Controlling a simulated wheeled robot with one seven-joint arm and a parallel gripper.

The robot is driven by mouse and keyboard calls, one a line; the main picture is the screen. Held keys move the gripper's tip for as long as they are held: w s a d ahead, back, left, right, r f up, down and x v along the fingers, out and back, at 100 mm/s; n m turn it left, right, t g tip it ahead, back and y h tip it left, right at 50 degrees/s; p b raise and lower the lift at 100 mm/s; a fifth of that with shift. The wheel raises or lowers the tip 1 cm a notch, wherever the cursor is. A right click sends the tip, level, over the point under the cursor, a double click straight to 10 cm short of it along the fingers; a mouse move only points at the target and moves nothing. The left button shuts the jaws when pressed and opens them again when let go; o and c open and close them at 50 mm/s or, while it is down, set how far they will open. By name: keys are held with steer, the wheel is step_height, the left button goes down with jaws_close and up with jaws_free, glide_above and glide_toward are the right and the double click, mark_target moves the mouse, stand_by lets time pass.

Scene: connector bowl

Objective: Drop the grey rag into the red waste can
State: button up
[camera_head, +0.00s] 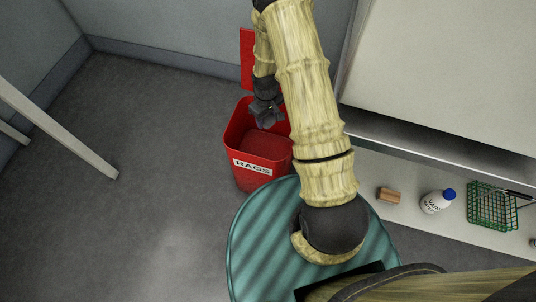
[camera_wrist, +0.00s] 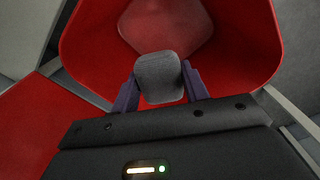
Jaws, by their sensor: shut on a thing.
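My gripper (camera_wrist: 160,90) is shut on the grey rag (camera_wrist: 160,76), a small rounded bundle between the two fingers in the wrist view. The red waste can (camera_head: 243,178) stands on the floor, labelled "RAGS", with its lid raised at the back. In the wrist view the can's red wall (camera_wrist: 245,45) surrounds the rag on several sides, and the rag appears over the can's opening. In the head view my gripper (camera_head: 266,116) is at the can's mouth, towards its back right. The rag cannot be made out there.
A low shelf (camera_head: 365,172) at the right holds a wooden block (camera_head: 388,195), a white bottle with a blue cap (camera_head: 437,201) and a green wire basket (camera_head: 490,206). A pale table leg (camera_head: 70,138) is at the left. Floor left of the can is clear.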

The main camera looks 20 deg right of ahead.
steer(key=shift+f+b, duration=0.3)
steer(key=shift+f, duration=0.35)
steer(key=o, duration=1)
steer(key=shift+r, duration=0.1)
step_height(320, 180, up, 17)
steer(key=p, duration=0.4)
steer(key=shift+r+p, duration=0.15)
steer(key=shift+p, duration=0.25)
